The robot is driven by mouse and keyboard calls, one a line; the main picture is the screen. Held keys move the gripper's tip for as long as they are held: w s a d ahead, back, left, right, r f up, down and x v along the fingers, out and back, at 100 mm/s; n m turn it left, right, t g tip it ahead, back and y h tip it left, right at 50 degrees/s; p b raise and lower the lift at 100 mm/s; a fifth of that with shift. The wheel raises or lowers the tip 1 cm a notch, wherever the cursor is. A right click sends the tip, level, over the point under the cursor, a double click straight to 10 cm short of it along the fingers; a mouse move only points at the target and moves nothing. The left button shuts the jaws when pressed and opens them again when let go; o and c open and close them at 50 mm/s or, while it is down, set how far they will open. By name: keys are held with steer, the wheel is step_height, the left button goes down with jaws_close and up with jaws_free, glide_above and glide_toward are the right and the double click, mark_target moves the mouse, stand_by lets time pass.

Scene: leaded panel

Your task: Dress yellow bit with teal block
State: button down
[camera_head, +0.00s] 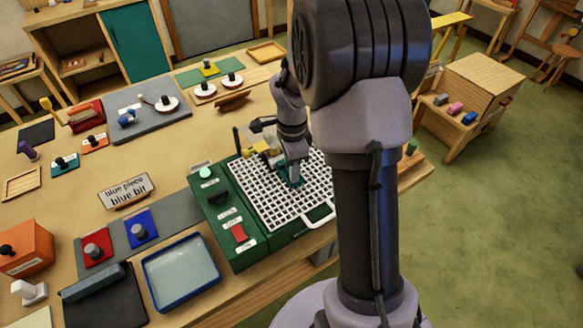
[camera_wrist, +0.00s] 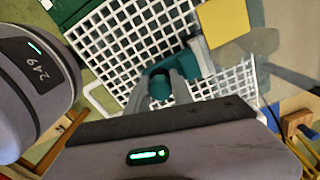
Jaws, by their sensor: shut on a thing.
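My gripper (camera_head: 290,180) is low over the white grid top of the green machine. It is shut on the teal block (camera_head: 293,183), which shows teal between and beside the fingers in the wrist view (camera_wrist: 188,63); the fingers hide part of it. A yellow part (camera_head: 261,147) sits at the machine's back edge, left of and behind the gripper. A flat yellow square (camera_wrist: 225,22) shows in the wrist view, just beyond the fingers and apart from them. I cannot tell which yellow surface is the bit, or whether the teal block touches the grid.
The green machine (camera_head: 222,207) has a red switch (camera_head: 239,233) and a pale green button. A blue-rimmed tray (camera_head: 180,272) lies in front to the left. A sign (camera_head: 126,190) reads "blue piece blue bit".

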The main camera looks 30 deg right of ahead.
steer(key=shift+d, duration=0.15)
steer(key=shift+w+d, duration=0.1)
steer(key=shift+d, duration=0.3)
steer(key=shift+d, duration=0.15)
steer(key=shift+a, duration=0.75)
steer(key=shift+a+b, duration=0.1)
steer(key=shift+b, duration=0.2)
steer(key=shift+a, duration=0.5)
steer(key=shift+a, duration=0.1)
stand_by(0.3)
